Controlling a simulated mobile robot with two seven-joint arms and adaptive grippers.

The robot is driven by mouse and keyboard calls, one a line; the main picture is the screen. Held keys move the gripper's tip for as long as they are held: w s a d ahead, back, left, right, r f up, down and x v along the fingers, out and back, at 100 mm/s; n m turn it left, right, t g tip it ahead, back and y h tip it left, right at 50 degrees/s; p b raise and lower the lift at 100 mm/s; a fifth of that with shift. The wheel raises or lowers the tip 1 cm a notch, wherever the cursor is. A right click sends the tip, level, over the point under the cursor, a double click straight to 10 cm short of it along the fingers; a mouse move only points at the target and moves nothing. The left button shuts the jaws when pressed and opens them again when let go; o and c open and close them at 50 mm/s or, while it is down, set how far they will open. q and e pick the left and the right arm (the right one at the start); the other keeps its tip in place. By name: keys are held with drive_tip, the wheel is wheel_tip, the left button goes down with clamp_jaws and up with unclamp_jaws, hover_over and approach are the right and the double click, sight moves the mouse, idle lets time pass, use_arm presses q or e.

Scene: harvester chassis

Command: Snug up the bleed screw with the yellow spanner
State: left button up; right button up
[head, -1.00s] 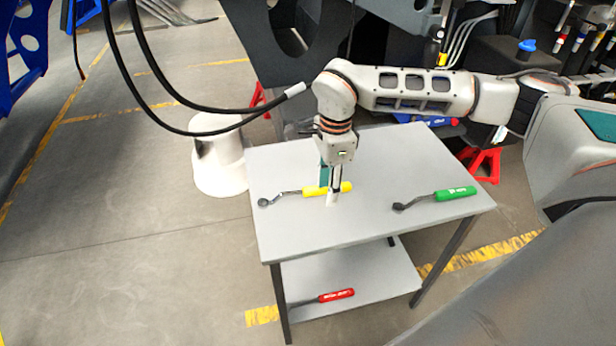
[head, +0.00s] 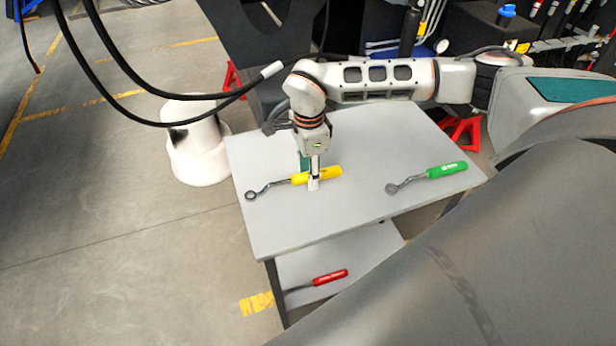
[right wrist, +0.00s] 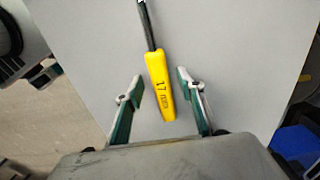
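The yellow spanner (head: 329,173) lies on the upper top of the grey table, its ring end to the left. My right gripper (head: 314,185) points down at its handle. In the right wrist view the two fingers (right wrist: 159,76) stand apart on either side of the yellow handle (right wrist: 160,90), which is marked 17, with a gap on each side. The right gripper is open and holds nothing. My left gripper is out of view. I cannot make out the bleed screw in these frames.
A green-handled spanner (head: 446,170) lies to the right on the grey table (head: 290,235). A red-handled one (head: 331,277) lies on the lower shelf. Black hoses (head: 180,122) hang at upper left. A large grey surface (head: 450,270) fills the lower right.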

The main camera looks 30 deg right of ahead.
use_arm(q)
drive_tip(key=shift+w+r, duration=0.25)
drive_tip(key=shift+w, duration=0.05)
use_arm(e)
drive_tip(key=shift+f, duration=0.3)
clamp_jaws()
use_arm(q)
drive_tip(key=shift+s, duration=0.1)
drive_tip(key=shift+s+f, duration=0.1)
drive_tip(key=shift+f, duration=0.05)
use_arm(e)
drive_tip(key=shift+r, duration=0.15)
drive_tip(key=shift+w+r, duration=0.1)
drive_tip(key=shift+r, duration=0.45)
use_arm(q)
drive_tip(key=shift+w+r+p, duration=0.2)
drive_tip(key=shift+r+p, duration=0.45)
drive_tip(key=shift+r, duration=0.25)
use_arm(e)
wheel_tip(320, 180, up, 19)
drive_tip(key=shift+f, duration=0.15)
